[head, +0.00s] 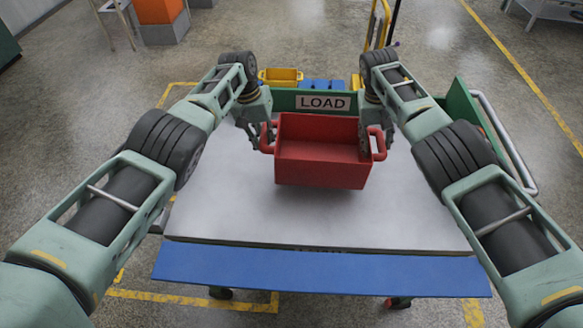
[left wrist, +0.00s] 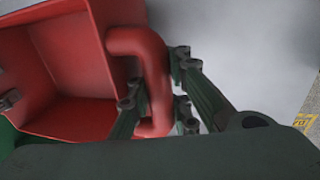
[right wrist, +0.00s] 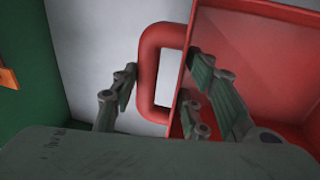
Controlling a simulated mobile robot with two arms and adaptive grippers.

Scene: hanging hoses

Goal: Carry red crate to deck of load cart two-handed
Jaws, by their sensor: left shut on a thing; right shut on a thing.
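The red crate (head: 322,165) is empty and sits over the pale deck (head: 225,205) of the load cart, below the LOAD sign (head: 323,102). I cannot tell whether its base touches the deck. My left gripper (head: 262,138) is shut on the crate's left handle, whose red loop shows between the fingers in the left wrist view (left wrist: 152,75). My right gripper (head: 372,135) is shut on the right handle, whose loop also shows in the right wrist view (right wrist: 150,70). The crate looks about level.
The cart has a green back panel (head: 285,100), a green right side panel (head: 462,105) and a blue front edge (head: 320,272). Beyond it are a yellow bin (head: 281,77) and blue bins (head: 322,85). The deck in front of the crate is clear.

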